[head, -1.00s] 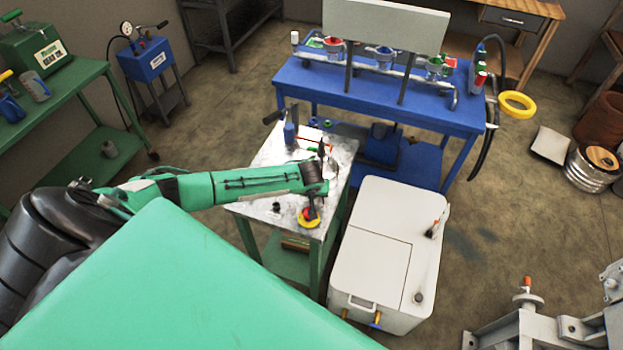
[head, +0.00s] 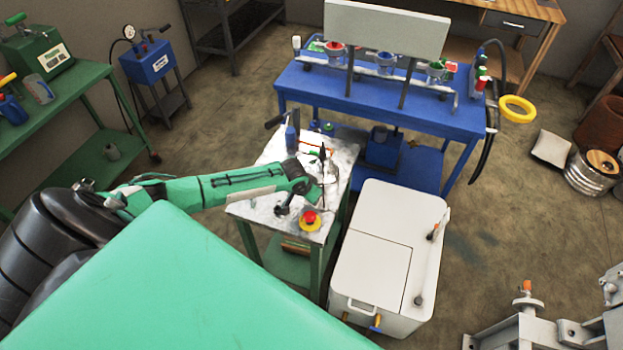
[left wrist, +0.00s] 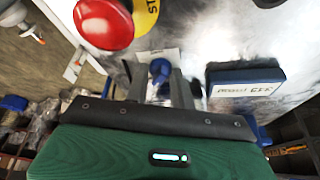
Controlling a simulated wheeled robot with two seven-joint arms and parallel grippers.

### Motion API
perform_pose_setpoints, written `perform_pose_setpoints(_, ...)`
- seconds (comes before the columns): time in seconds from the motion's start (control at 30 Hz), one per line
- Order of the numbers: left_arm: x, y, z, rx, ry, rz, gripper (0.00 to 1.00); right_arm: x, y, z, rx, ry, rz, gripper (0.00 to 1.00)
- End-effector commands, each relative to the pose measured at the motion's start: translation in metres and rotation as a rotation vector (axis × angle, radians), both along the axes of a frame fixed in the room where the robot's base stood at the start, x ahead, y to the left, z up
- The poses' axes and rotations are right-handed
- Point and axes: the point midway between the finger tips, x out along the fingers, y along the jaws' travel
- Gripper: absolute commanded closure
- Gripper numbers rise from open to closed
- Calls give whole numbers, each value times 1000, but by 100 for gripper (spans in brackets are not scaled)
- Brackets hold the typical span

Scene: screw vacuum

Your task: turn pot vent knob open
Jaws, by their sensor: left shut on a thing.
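In the left wrist view, my left gripper (left wrist: 160,85) has its two grey fingers on either side of a small blue knob (left wrist: 159,70). The fingers are shut on it. The knob stands in front of a pale plate on a shiny metal surface. I cannot tell from the frames whether this knob is the pot vent knob. In the head view, my left gripper (head: 318,178) is over the metal-topped green table, and my own arm partly hides it and the knob. My right gripper is not in view.
A red stop button (left wrist: 104,22) on a yellow base sits close to the left fingers; it also shows in the head view (head: 310,217). A blue labelled block (left wrist: 246,81) lies right of the fingers. A white chest (head: 378,255) stands right of the table, and a blue bench (head: 440,115) behind.

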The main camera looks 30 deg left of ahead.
Motion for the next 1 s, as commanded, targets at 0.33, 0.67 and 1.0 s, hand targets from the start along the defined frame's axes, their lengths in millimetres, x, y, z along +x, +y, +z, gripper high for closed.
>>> perform_pose_setpoints(0.33,2,3,0,1,-2,-210,98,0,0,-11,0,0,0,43)
perform_pose_setpoints(0.67,2,3,1,2,-3,-286,98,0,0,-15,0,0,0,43)
perform_pose_setpoints(1.0,2,3,1,2,-2,-290,98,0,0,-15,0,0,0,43)
